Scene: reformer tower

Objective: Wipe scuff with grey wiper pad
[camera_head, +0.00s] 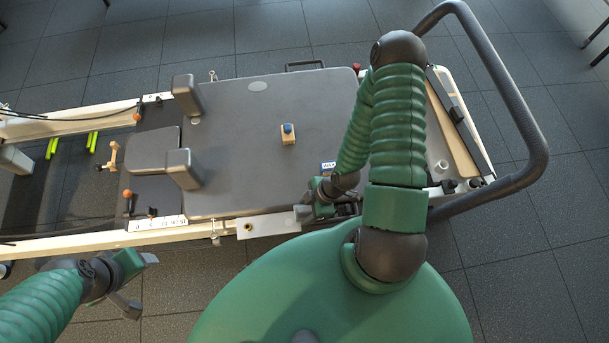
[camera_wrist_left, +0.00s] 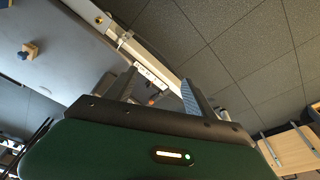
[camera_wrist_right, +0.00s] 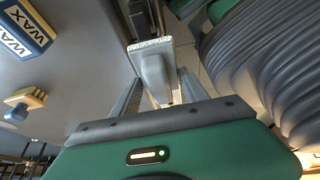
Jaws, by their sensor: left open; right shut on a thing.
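A grey wiper pad (camera_wrist_right: 155,75) with a pale edge is between the fingers of my right gripper (camera_wrist_right: 158,95) in the right wrist view. In the head view my right gripper (camera_head: 312,206) is at the near edge of the grey carriage top (camera_head: 235,145); the pad shows there only as a small grey piece. A pale oval mark (camera_head: 257,86) lies on the far part of the top; I cannot tell whether it is the scuff. My left gripper (camera_head: 139,282) is open and empty, over the floor in front of the bench; its spread fingers show in the left wrist view (camera_wrist_left: 158,92).
A wooden block with a blue knob (camera_head: 288,135) stands mid-top. A blue and yellow WAX box (camera_head: 327,168) lies close to my right gripper. Two grey shoulder rests (camera_head: 186,95) rise at the left. A dark curved rail (camera_head: 535,150) bounds the right. The far middle top is clear.

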